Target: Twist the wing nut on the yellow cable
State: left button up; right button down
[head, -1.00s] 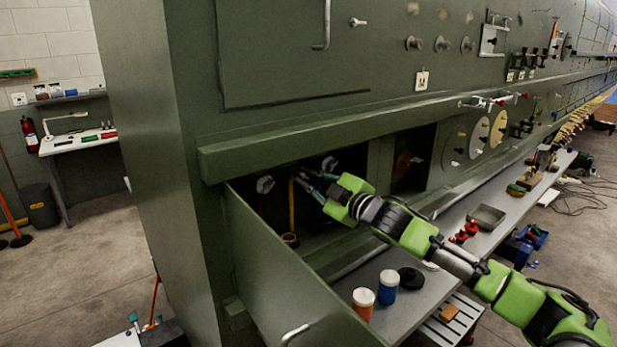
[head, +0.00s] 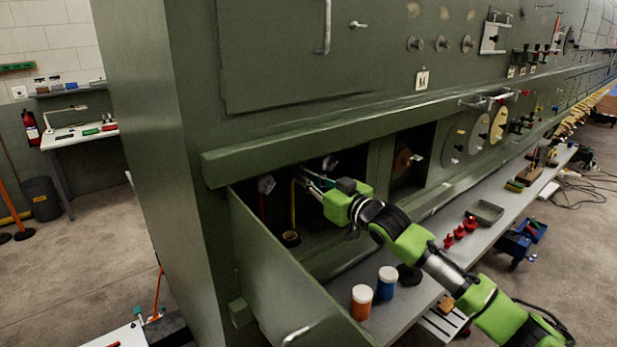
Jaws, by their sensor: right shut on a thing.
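The yellow cable (head: 292,205) hangs upright inside the open bay of the green fuselage wall. My right gripper (head: 302,178) reaches into the bay from the right, with its fingertips at the top end of this cable. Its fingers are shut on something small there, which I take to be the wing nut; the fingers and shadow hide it. A grey metal fitting (head: 266,185) sits to the left above a red cable (head: 262,207). Another fitting (head: 330,163) shows just above my gripper. My left gripper is not in view.
The open bay door (head: 285,290) stands in front of the bay at the lower left. An orange jar (head: 361,303) and a blue jar (head: 387,283) stand on the grey shelf below my right arm. A dark ring (head: 291,239) lies inside the bay.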

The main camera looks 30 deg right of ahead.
jog(key=shift+f+m, duration=0.1)
jog(key=shift+m, duration=0.4)
jog(key=c, duration=2.2)
grip_release()
jog(key=shift+o, duration=0.2)
jog(key=s, duration=1.2)
jog(key=shift+d, duration=0.45)
